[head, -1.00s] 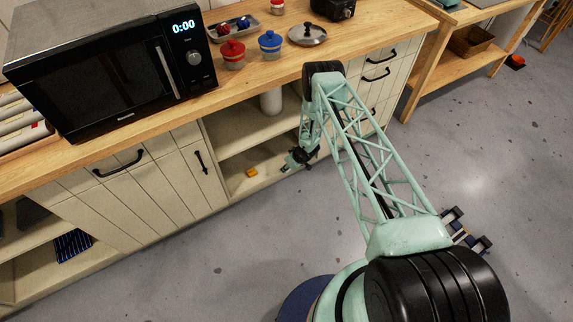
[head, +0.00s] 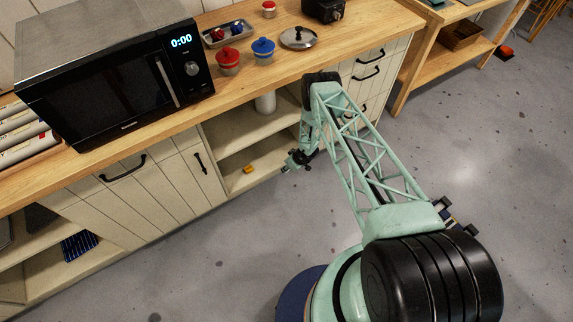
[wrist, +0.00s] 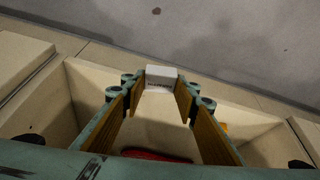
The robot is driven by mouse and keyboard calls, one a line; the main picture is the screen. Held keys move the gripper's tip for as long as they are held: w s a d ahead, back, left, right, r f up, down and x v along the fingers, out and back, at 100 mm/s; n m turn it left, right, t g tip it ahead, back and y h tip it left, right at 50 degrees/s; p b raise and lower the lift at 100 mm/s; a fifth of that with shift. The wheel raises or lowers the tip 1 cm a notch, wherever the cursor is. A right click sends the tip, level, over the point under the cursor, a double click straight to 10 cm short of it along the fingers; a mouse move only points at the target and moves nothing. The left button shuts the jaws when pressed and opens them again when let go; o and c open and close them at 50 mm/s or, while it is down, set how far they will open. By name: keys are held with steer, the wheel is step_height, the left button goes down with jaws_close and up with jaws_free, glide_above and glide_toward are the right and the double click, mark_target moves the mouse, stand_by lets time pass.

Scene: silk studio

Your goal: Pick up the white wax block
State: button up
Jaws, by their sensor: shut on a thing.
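The white wax block (wrist: 161,78), a small pale block with dark lettering, is between the fingertips in the wrist view. My gripper (wrist: 162,84) is shut on it, with one finger at each side. In the head view my gripper (head: 297,160) is low, at the front edge of the open shelf cabinet. The block cannot be made out there.
A yellow block (head: 248,169) lies on the lower shelf (head: 235,181), left of my gripper. In the wrist view a red thing (wrist: 155,155) shows partly between the fingers. Cabinet walls stand on both sides. Grey floor (head: 230,255) in front is clear.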

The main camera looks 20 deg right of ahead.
steer(key=shift+s+d+r+p, duration=0.1)
steer(key=shift+s+d+p, duration=0.5)
steer(key=shift+p, duration=0.9)
steer(key=shift+s+d+p, duration=0.15)
steer(key=shift+s+p, duration=0.75)
steer(key=shift+p, duration=0.55)
steer(key=shift+s, duration=0.2)
